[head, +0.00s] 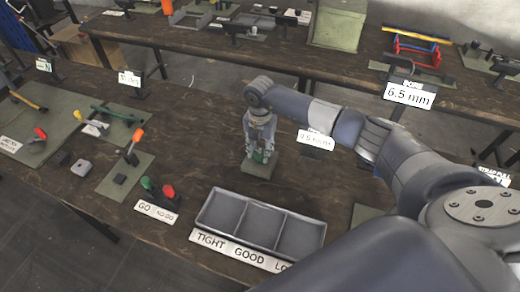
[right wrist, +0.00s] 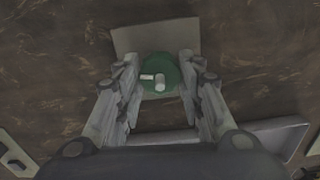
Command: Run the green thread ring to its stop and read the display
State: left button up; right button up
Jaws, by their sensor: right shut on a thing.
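The green thread ring (head: 262,156) sits low between my right gripper's fingers, just above a grey-green pad (head: 257,170) on the brown table. In the right wrist view the ring (right wrist: 174,62) is round, with a pale pin or marking at its middle. My right gripper (head: 259,146) points straight down and is shut on the ring, its fingers on both sides. A white sign or display (head: 316,139) stands just right of the gripper, partly behind my arm; its text is hard to read. My left gripper is not in view.
A three-part grey tray (head: 292,255) labelled TIGHT, GOOD and a partly hidden word stands in front. Red and green handles (head: 157,188) stand by a GO/NO-GO label (head: 156,212). A 6.5 mm sign (head: 409,95) stands right. Tools on mats lie left.

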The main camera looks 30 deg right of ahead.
aim_at(260, 153)
jog(key=shift+m, duration=0.6)
jog(key=o, duration=1.1)
notch_tip(260, 153, up, 12)
dwell(1.0)
